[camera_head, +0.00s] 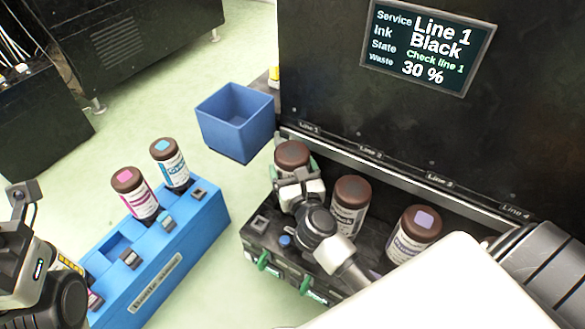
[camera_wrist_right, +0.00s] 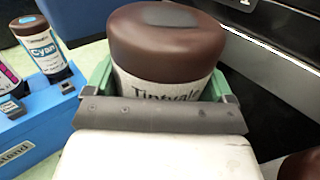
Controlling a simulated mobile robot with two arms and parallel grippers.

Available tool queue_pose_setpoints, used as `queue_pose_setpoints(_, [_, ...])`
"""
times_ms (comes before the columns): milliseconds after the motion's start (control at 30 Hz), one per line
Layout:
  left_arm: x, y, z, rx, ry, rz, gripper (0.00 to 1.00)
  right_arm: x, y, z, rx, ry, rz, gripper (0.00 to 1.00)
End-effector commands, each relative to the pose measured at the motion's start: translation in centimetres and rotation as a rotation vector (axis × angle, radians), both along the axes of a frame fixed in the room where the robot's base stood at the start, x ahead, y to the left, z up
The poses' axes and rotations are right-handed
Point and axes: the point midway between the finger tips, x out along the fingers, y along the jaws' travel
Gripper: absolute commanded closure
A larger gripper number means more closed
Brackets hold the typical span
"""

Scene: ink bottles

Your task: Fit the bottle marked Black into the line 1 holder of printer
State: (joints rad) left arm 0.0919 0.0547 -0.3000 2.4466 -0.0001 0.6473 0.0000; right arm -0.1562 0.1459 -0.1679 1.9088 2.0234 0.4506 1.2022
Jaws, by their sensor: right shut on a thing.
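A bottle with a dark brown cap (camera_head: 292,153) is at the line 1 end of the printer's holder row (camera_head: 262,222). The right wrist view shows this bottle (camera_wrist_right: 166,45) close up, upright, with a dark grey square on its cap and a partly covered white label. My right gripper (camera_head: 296,180) is shut on it, green fingers on either side. Its base is hidden, so I cannot tell whether it is seated in the holder. My left gripper (camera_head: 42,275) is at the lower left edge, away from the bottles; its fingertips are not clear.
The printer screen (camera_head: 428,45) reads Line 1, Black, Check line 1, 30 %. Two other brown-capped bottles (camera_head: 348,205) (camera_head: 415,232) stand in the row to the right. A blue bottle rack (camera_head: 205,222) holds cyan (camera_head: 170,163) and magenta (camera_head: 134,193) bottles. A blue bin (camera_head: 236,125) stands behind.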

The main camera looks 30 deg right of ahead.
Motion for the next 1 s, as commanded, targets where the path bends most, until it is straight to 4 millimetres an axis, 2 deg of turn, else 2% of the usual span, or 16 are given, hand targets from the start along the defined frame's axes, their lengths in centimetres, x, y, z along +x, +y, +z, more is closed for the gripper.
queue_pose_setpoints(267, [0.0,0.0,0.0,-0.003,-0.001,0.0,0.57,0.0,0.0,0.1,-0.001,-0.003,0.001,0.55])
queue_pose_setpoints(500, [0.2,-0.1,-0.4,0.001,0.003,0.001,0.57,0.0,0.0,-0.6,-0.002,-0.003,0.001,0.55])
queue_pose_setpoints(1000, [-0.1,-0.2,0.7,0.011,-0.04,0.004,0.57,0.0,0.0,-1.6,-0.001,-0.003,0.001,0.55])
